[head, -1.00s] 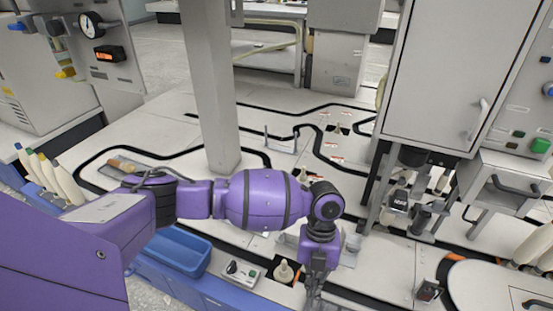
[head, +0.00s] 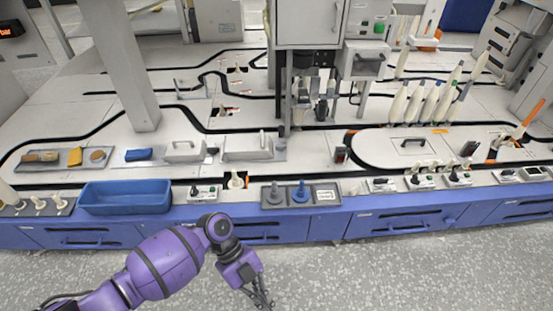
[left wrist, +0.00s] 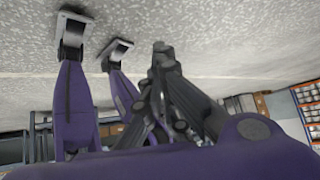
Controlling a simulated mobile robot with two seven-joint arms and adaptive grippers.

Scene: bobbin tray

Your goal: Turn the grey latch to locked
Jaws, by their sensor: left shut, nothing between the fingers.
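I cannot single out the grey latch with certainty in any view; parts on the bench are small at this distance. Two pale grey fixtures with upright handles, one on the left (head: 184,152) and one on the right (head: 250,148), sit on the bench in the head view. My left gripper (head: 263,300) is low over the speckled floor, in front of the blue bench front and apart from everything on the bench. It is shut and empty. Its dark fingers also show in the left wrist view (left wrist: 161,50), with floor behind them. My right gripper is out of view.
A blue tray (head: 125,210) stands at the bench's front left. A grey post (head: 120,70) rises at the left. The floor (head: 400,275) in front is clear.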

